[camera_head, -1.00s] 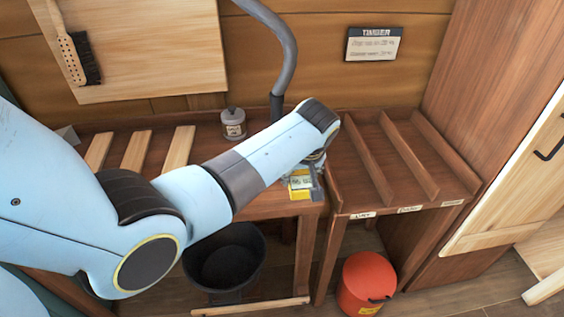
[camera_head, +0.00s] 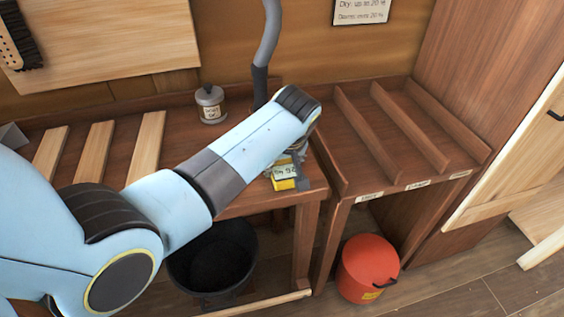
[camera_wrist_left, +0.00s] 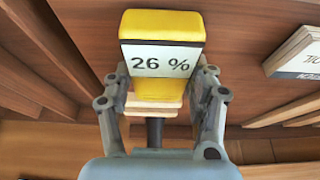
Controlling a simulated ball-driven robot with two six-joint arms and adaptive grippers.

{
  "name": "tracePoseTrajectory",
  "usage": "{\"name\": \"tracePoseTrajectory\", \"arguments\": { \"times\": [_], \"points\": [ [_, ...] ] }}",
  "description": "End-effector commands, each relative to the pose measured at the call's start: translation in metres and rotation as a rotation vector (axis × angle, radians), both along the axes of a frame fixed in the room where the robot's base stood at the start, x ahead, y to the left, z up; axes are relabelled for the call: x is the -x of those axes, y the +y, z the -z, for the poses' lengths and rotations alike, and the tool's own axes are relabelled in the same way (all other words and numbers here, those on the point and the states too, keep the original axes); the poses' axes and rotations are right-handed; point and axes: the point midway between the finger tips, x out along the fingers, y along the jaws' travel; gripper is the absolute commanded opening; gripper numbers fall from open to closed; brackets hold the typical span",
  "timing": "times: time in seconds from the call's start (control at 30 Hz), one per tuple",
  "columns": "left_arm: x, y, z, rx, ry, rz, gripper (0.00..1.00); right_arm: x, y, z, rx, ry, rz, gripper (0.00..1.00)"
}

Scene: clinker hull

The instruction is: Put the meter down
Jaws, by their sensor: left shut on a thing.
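The meter is yellow with a white display reading 26 % in the left wrist view (camera_wrist_left: 160,58). In the head view the meter (camera_head: 284,184) is at the front right part of the wooden workbench (camera_head: 235,203). My left gripper (camera_head: 297,172) is shut on it; in the wrist view the fingers (camera_wrist_left: 160,90) flank the meter's body. The forearm and wrist hide part of the meter and the gripper in the head view. I cannot tell whether the meter touches the bench top. My right gripper is not in view.
Three pale timber strips (camera_head: 95,150) lie on the bench's left part. A lidded jar (camera_head: 210,108) stands behind my forearm near a grey hose (camera_head: 266,45). A divided rack (camera_head: 395,135) adjoins on the right. A black bucket (camera_head: 215,262) and red bin (camera_head: 368,268) stand below.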

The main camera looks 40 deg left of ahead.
Motion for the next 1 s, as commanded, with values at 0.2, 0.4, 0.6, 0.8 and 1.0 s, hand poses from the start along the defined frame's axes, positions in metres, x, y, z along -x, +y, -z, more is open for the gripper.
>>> {"name": "tracePoseTrajectory", "arguments": {
  "times": [0.2, 0.4, 0.6, 0.8, 1.0],
  "points": [
    [0.0, 0.0, 0.003, -0.001, -0.001, 0.0, 0.71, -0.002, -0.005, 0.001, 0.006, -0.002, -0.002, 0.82],
    [0.0, 0.0, 0.003, -0.001, -0.001, 0.0, 0.81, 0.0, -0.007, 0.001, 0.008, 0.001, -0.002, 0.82],
    [0.0, 0.0, -0.001, -0.001, -0.001, 0.0, 0.81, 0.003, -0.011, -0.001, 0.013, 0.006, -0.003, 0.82],
    [0.006, -0.009, -0.028, 0.001, -0.005, 0.0, 0.81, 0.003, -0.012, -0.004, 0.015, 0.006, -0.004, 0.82],
    [0.017, -0.023, -0.071, 0.002, -0.005, 0.001, 0.81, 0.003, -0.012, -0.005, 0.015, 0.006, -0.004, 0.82]
  ]
}}
